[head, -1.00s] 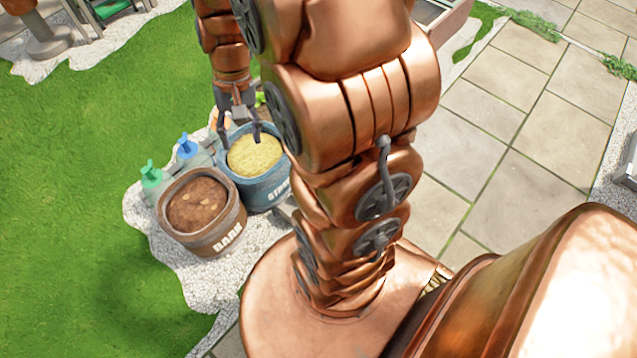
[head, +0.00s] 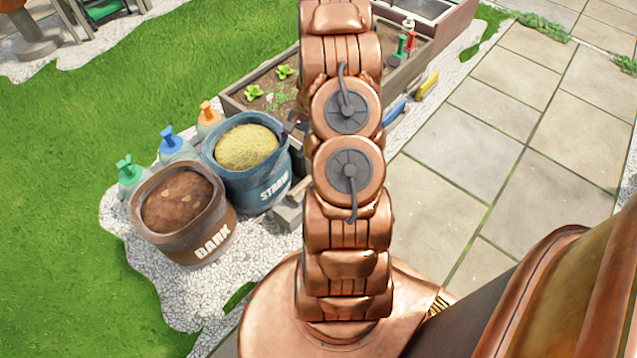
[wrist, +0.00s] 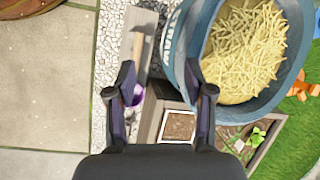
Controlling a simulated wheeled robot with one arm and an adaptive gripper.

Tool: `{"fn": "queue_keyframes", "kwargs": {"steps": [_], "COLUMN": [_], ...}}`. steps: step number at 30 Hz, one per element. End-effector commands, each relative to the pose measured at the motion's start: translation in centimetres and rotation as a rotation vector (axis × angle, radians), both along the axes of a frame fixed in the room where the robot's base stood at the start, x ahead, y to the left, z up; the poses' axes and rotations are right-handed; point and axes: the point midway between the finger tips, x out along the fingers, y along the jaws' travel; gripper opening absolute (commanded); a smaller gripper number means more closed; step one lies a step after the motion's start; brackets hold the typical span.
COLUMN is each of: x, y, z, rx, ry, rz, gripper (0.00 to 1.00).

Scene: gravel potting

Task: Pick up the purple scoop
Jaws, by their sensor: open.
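The purple scoop (wrist: 136,96) shows in the wrist view, its purple part just right of my left finger and partly covered by it. A light wooden handle (wrist: 138,52) runs up from it over a grey slab (wrist: 130,42). My gripper (wrist: 158,80) is open, its two dark fingers spread above the scene with nothing held. The scoop lies toward the left finger, not centred between the fingers. I cannot tell the height gap.
The blue straw pot (head: 262,188) is close by the right finger in the wrist view. The bark pot (head: 207,243) and several spray bottles (head: 172,143) stand left of it. A wooden planter (head: 385,72) is behind. Paving (head: 500,110) at right is clear.

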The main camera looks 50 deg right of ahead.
Motion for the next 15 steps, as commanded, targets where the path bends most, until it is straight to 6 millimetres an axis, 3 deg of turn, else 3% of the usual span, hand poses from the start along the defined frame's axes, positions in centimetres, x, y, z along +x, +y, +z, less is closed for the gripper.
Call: {"fn": "queue_keyframes", "kwargs": {"steps": [1, 6, 10, 15], "x": [-0.5, -1.5, -2.3, -2.7], "y": [-1.1, -4.2, -5.5, -6.4], "z": [-3.8, -10.4, -13.8, -15.6], "rx": [0.014, 0.028, 0.038, 0.04], "ry": [0.006, 0.007, 0.009, 0.008], "rz": [-0.043, -0.158, -0.217, -0.252], "gripper": [0.53, 0.53, 0.53, 0.53]}}
